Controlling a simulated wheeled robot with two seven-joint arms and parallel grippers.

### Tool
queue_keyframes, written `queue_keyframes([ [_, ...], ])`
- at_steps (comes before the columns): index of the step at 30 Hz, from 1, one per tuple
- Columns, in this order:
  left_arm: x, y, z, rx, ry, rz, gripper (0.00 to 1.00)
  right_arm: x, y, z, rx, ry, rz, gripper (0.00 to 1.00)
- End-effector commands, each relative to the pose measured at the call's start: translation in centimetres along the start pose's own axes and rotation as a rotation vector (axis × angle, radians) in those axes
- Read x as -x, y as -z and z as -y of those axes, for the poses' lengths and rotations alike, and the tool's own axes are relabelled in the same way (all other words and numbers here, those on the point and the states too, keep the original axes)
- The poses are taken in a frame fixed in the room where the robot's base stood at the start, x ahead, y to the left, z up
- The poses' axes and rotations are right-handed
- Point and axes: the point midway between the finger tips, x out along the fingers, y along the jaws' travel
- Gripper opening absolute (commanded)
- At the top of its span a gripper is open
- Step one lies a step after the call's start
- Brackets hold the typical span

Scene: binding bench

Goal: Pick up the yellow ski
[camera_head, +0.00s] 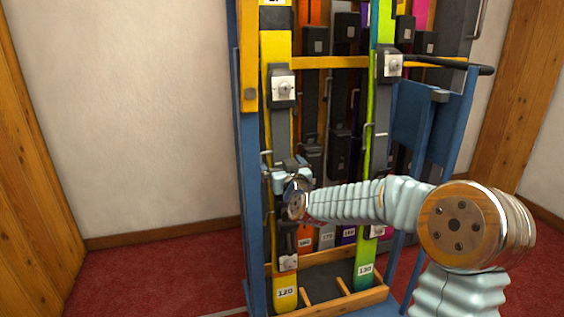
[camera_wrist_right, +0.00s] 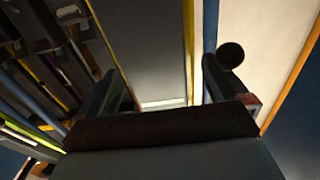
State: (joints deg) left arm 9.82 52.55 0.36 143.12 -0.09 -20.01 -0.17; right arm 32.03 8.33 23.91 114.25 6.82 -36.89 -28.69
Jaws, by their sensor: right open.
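The yellow ski (camera_head: 275,48) stands upright at the left front of a blue rack, with a dark middle part, bindings and a "120" tag near its foot. My right gripper (camera_head: 279,178) is at the dark middle part of this ski, between its upper and lower bindings. Its jaws are open, and it hides a piece of the ski. In the right wrist view the two fingers stand apart, with a grey surface and a yellow strip (camera_wrist_right: 188,50) between them. I cannot tell whether the fingers touch the ski. My left gripper is not in view.
The blue rack post (camera_head: 246,150) rises close left of the ski, and a yellow crossbar (camera_head: 330,62) runs above the gripper. A lime ski (camera_head: 377,100) tagged "130" stands to the right. Several other skis fill the rack behind. Open red carpet (camera_head: 150,275) lies at left.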

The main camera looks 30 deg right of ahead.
Motion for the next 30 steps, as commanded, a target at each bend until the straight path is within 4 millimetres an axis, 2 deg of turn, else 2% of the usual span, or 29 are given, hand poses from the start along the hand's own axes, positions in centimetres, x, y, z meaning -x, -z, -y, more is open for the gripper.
queue_keyframes([
  [3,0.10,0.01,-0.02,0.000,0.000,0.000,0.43,-0.83,0.01,0.00,0.001,0.000,0.000,1.00],
  [9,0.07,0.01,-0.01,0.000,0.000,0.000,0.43,-0.86,0.01,0.00,0.001,0.000,-0.001,1.00],
  [27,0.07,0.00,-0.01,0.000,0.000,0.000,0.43,-0.83,0.00,0.01,0.000,0.000,0.000,0.08],
  [29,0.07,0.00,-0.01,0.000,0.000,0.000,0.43,-0.83,0.00,0.01,0.000,0.000,0.000,0.00],
  [30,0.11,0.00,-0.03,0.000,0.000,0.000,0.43,-0.83,0.39,0.03,0.001,0.000,-0.008,0.00],
])
